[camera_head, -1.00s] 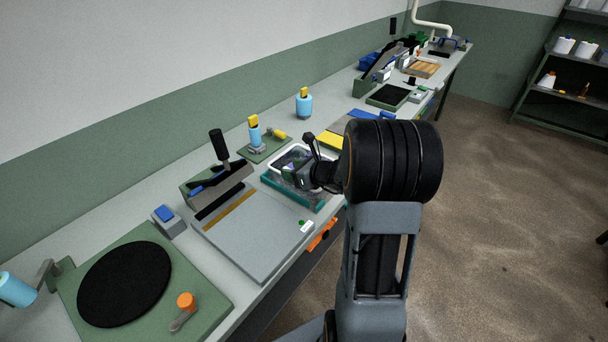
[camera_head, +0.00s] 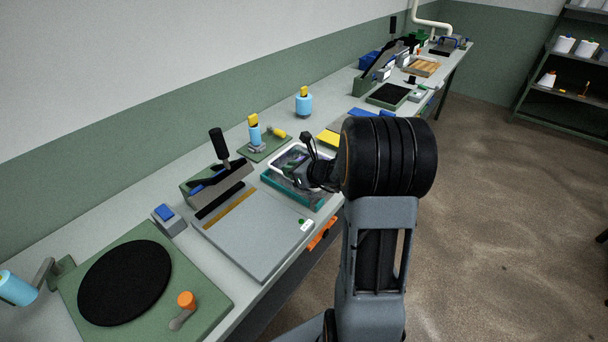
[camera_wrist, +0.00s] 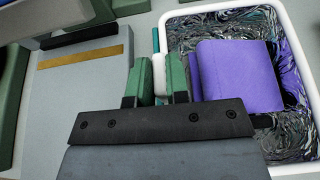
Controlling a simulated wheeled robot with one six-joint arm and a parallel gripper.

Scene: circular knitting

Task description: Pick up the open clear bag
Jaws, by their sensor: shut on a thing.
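The open clear bag (camera_head: 283,151) has a white rim and sits at the teal tray (camera_head: 290,197) on the bench. In the wrist view, the bag (camera_wrist: 222,28) shows a swirled, mottled inside, and a folded purple piece (camera_wrist: 238,76) lies in it. My gripper (camera_wrist: 160,80) has its green fingers on either side of the white left rim and is shut on it. In the head view, my gripper (camera_head: 301,175) is over the bag and hides part of it. I cannot tell whether the bag is clear of the tray.
A grey board (camera_head: 255,240) with a black-handled press (camera_head: 217,180) stands left of the tray. Blue bottles (camera_head: 254,133) and a yellow block (camera_head: 329,138) are behind and beyond it. The bench's front edge runs close to my arm. The floor at right is open.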

